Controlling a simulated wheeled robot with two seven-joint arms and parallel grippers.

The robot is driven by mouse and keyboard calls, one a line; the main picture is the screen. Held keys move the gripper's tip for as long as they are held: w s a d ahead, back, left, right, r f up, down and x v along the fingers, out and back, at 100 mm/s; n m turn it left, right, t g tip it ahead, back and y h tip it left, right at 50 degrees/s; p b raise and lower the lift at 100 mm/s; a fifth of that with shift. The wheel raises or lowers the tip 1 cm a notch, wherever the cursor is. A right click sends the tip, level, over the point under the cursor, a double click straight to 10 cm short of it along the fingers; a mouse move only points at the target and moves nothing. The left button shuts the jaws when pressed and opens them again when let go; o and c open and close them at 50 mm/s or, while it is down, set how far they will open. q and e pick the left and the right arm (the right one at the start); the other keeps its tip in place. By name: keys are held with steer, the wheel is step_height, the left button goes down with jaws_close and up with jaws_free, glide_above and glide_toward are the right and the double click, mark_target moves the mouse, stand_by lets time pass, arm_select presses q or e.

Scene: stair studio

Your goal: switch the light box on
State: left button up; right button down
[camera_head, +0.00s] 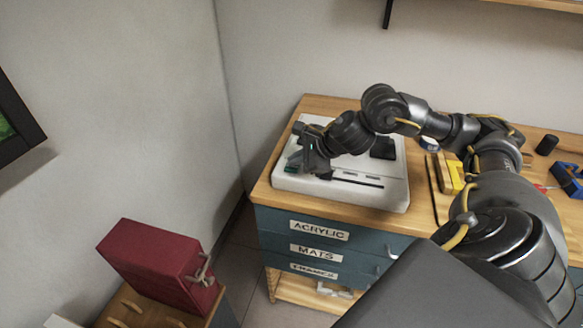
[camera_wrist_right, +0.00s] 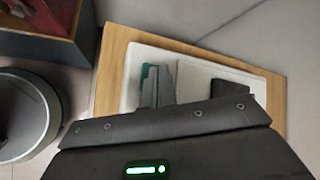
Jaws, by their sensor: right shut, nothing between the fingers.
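The light box appears to be the flat white panel (camera_head: 340,197) on the left end of the wooden workbench. Its near part carries a long dark strip (camera_head: 357,182) and small slots; I cannot make out a switch or whether it is lit. My right gripper (camera_head: 291,169) is shut and empty, low over the panel's left side, and I cannot tell whether it touches. My forearm and hand hide the panel's middle. In the right wrist view the fingers (camera_wrist_right: 153,86) are together over the white panel (camera_wrist_right: 134,66). My left gripper is not in view.
A black block (camera_head: 383,148) sits on the panel's right side. The workbench (camera_head: 270,193) has labelled blue drawers below. Yellow (camera_head: 452,173) and blue (camera_head: 570,180) items lie to the right. A red box (camera_head: 155,260) stands at lower left. Walls close off the back and left.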

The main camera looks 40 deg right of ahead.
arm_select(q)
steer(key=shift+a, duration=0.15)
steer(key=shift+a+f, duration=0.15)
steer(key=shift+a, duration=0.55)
arm_select(e)
steer(key=shift+f, duration=0.1)
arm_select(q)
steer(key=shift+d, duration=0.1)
arm_select(e)
steer(key=shift+r, duration=0.65)
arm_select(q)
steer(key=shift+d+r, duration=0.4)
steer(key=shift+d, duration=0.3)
